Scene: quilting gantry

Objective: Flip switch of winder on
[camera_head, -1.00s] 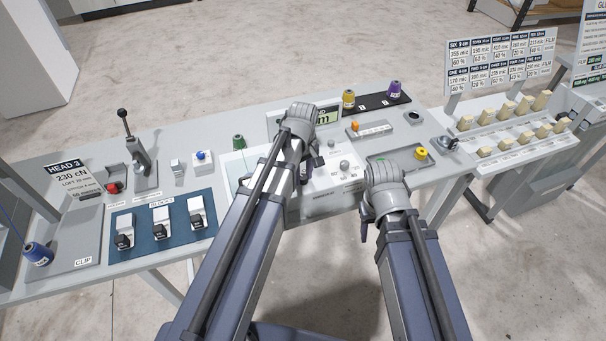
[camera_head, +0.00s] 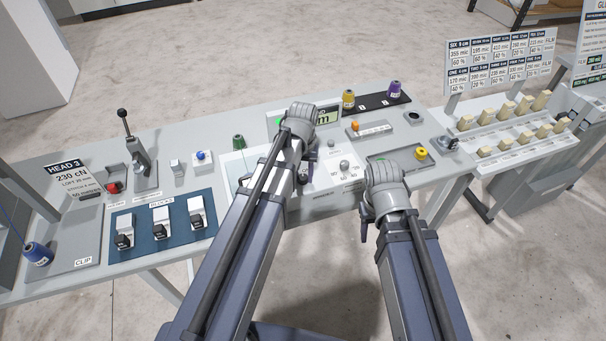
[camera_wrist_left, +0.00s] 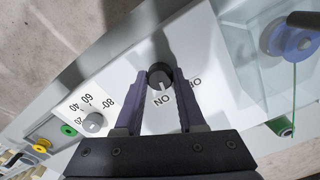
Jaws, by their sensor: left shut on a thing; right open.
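The winder is a pale panel (camera_head: 322,178) with a lit display (camera_head: 326,117) behind it. In the left wrist view its black round switch knob (camera_wrist_left: 159,74) sits between the fingers of my left gripper (camera_wrist_left: 157,66), which is shut on it. The knob's white mark points at the label ON, which appears upside down; a second label beside it is partly covered by a finger.
A grey dial (camera_wrist_left: 93,123) with numbers is beside the switch. A green spool (camera_head: 239,143) and a blue-button box (camera_head: 202,158) stand to the left. A tray with a yellow spool (camera_head: 421,153) is at right.

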